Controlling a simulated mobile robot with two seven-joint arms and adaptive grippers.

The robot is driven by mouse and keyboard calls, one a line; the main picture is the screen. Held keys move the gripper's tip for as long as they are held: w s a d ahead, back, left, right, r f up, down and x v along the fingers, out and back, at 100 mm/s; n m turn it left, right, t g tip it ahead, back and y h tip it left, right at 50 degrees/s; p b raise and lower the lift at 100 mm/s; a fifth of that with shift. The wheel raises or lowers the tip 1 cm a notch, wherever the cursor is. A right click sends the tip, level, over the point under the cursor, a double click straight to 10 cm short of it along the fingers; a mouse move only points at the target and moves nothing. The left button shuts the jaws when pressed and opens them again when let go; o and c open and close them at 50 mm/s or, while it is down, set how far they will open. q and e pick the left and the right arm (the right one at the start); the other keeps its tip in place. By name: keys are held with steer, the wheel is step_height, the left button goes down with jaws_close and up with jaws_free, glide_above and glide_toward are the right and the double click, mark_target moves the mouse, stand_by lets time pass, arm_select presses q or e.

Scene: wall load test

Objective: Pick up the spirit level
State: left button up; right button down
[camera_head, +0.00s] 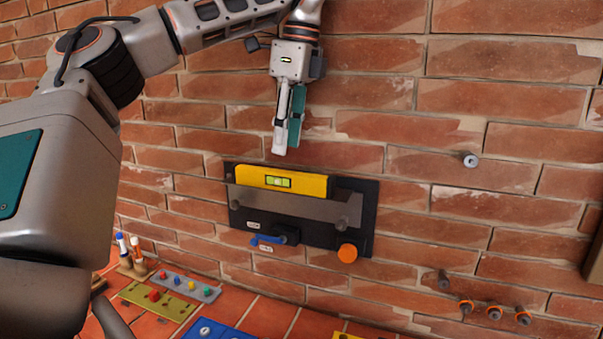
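The spirit level (310,184) is yellow with a green vial. It sits in a grey metal holder (290,205) on a black wall panel (366,195), and its lower part is hidden behind the holder's front plate. My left gripper (287,148) hangs with its fingers pointing down, just above the panel and the level in the picture. It looks apart from the level. I see its fingers nearly edge-on, so I cannot tell how wide they are. Nothing shows held in it. My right gripper is not in view.
The panel also has a blue lever (267,239) and an orange knob (347,253). Pegs, some with orange rings (494,312), and a round fitting (470,160) stick out of the brick wall. Boards with coloured buttons (186,286) lie on the tiled surface below.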

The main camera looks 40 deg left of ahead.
mark_target(280, 171)
arm_select(q)
steer(key=shift+s+a+f, duration=0.15)
steer(key=shift+a+f, duration=0.1)
steer(key=shift+f, duration=1)
steer(key=shift+s+a+f, duration=0.2)
steer(key=shift+f, duration=1.05)
steer(key=shift+s+a+f, duration=0.15)
steer(key=shift+a+f, duration=0.1)
steer(key=shift+f, duration=1)
jaws_close()
